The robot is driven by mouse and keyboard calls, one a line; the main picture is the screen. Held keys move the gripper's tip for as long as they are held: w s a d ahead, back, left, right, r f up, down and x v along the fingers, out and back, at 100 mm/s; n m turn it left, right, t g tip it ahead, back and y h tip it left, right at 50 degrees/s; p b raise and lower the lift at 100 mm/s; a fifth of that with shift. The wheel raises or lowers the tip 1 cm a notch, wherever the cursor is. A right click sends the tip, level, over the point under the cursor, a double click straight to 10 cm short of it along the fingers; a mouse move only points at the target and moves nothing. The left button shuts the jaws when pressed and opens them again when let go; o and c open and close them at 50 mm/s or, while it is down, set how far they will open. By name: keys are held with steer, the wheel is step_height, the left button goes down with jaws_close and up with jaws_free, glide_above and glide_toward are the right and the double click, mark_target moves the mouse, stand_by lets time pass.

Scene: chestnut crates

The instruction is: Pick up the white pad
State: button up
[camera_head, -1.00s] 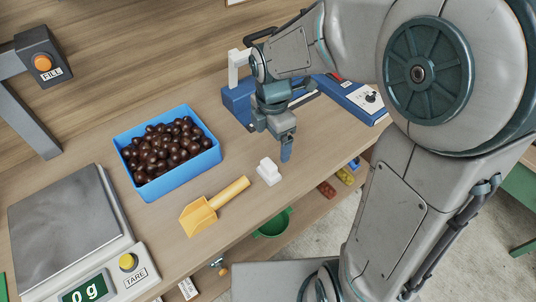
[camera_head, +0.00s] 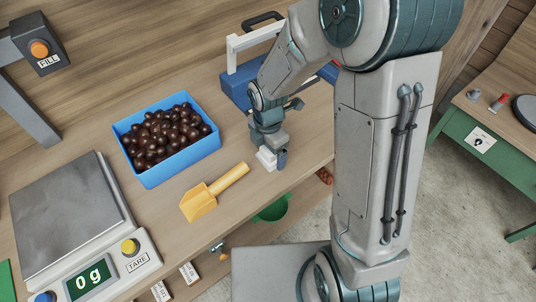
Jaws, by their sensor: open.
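The white pad (camera_head: 264,159) is a small white block on the wooden table, to the right of the yellow scoop's handle. My gripper (camera_head: 274,157) points down right at the pad, with one finger showing on the pad's right side. The gripper partly covers the pad's top and right side. The jaws are open, and the pad appears to rest on the table. The far finger is hidden, so I cannot tell whether the jaws touch the pad.
A blue crate (camera_head: 180,169) of chestnuts and a yellow scoop (camera_head: 199,203) lie to the left. A scale (camera_head: 66,218) reads 0 g. A blue device (camera_head: 236,88) with a white frame stands behind my gripper. A green bowl (camera_head: 273,210) sits below the table's front edge.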

steer(key=shift+f, duration=1.25)
steer(key=c, duration=1.1)
steer(key=shift+r, duration=0.45)
steer(key=r, duration=0.3)
steer(key=shift+w+d+r, duration=0.1)
steer(key=shift+d+r, duration=0.25)
steer(key=d+r, duration=0.2)
steer(key=d, duration=0.1)
steer(key=d+r, duration=0.2)
steer(key=d, duration=0.2)
steer(key=d+r+b, duration=0.1)
steer(key=d+r, duration=0.1)
steer(key=d, duration=0.2)
steer(key=shift+w+r, duration=0.25)
